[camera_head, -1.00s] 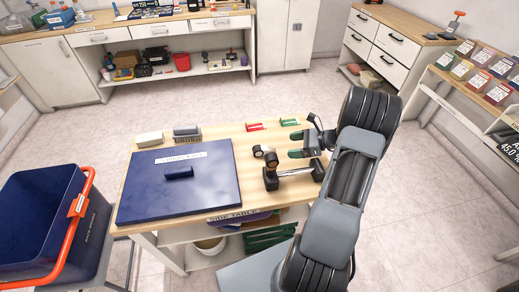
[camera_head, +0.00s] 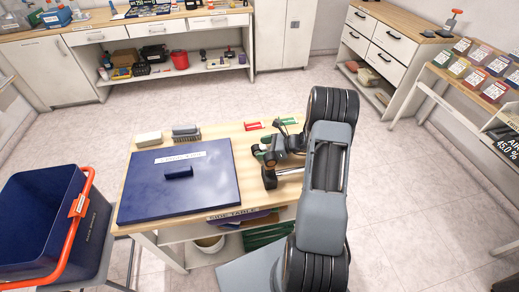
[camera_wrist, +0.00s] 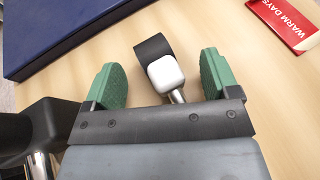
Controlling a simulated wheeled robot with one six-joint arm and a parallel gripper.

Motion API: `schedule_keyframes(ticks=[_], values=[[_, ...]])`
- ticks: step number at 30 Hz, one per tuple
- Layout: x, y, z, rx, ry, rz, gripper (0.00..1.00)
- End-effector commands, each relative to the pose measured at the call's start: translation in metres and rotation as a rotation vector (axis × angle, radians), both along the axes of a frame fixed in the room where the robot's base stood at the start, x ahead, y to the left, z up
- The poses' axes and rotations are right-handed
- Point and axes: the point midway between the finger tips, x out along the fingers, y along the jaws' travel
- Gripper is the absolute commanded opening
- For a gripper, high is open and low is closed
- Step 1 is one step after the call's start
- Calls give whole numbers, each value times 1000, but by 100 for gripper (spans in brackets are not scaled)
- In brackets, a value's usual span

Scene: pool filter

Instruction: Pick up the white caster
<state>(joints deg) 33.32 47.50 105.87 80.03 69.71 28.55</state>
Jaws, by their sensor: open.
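In the wrist view, a small part with a rounded white block (camera_wrist: 166,73), a black wheel-like piece behind it and a short metal stem lies on the wooden table; I take it for the white caster. My gripper (camera_wrist: 160,62) is open, with one green finger pad left of the part and one right of it. Gaps show on both sides, and it holds nothing. In the head view, my gripper (camera_head: 263,154) is low over the right part of the side table (camera_head: 240,142), and the caster is mostly hidden there.
A dark blue lid-like panel (camera_head: 150,200) covers the table's left part. A black and metal fitting (camera_head: 287,172) lies close to my gripper. Red (camera_head: 253,126) and green (camera_head: 283,122) items lie at the table's back edge. A blue bin (camera_head: 35,215) stands left.

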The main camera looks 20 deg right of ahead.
Motion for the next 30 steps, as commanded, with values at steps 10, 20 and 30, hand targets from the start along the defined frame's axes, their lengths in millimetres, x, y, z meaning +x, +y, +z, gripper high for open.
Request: schedule_keyframes(ticks=[10, 20, 30], values=[[4, 6, -3, 0, 0, 0, 81], [4, 5, -3, 0, 0, 0, 51], [4, 5, -3, 0, 0, 0, 18]])
